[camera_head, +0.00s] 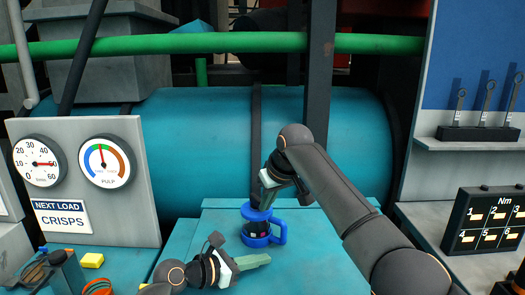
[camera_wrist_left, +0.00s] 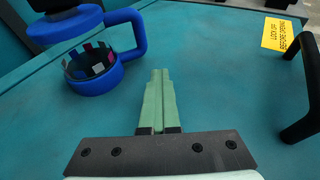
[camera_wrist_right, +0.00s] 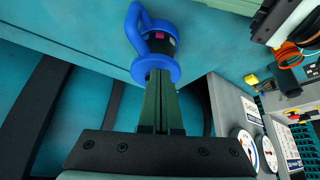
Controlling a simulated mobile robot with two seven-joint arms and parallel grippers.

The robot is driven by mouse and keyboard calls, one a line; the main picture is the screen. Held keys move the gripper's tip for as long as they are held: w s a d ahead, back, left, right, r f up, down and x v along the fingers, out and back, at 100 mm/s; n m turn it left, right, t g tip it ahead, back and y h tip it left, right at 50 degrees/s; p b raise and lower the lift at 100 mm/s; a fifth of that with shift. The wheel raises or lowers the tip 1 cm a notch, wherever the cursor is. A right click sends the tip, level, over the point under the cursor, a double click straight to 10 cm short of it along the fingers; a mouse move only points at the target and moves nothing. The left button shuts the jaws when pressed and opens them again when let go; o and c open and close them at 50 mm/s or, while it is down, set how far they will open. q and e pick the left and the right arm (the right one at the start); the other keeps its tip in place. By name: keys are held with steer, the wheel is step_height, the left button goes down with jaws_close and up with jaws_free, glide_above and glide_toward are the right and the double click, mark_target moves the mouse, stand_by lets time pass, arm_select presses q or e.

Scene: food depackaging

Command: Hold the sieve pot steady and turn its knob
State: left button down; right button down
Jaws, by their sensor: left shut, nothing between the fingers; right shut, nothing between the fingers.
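The sieve pot (camera_head: 256,240) is blue with a side handle and a wide round top. It stands upright on the teal surface. In the left wrist view the pot (camera_wrist_left: 91,82) shows coloured pieces behind its clear wall; it also shows in the right wrist view (camera_wrist_right: 154,68). I cannot pick out a separate knob. My right gripper (camera_head: 264,207) is shut and empty, pointing down at the pot's top; its fingertips (camera_wrist_right: 160,74) overlap the rim in view, so contact is unclear. My left gripper (camera_head: 268,259) is shut and empty, low in front of the pot; its fingertips (camera_wrist_left: 159,70) are apart from the handle.
A black bar handle (camera_wrist_left: 303,90) and a yellow label (camera_wrist_left: 281,34) are on the teal surface at right in the left wrist view. A gauge panel (camera_head: 125,215) stands left, with a yellow block (camera_head: 92,260) before it. A numbered panel (camera_head: 487,220) stands right.

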step_height(320, 180, up, 6)
steer(key=shift+f, duration=0.1)
stand_by(0.4)
arm_select(q)
steer(key=c, duration=1.1)
jaws_free()
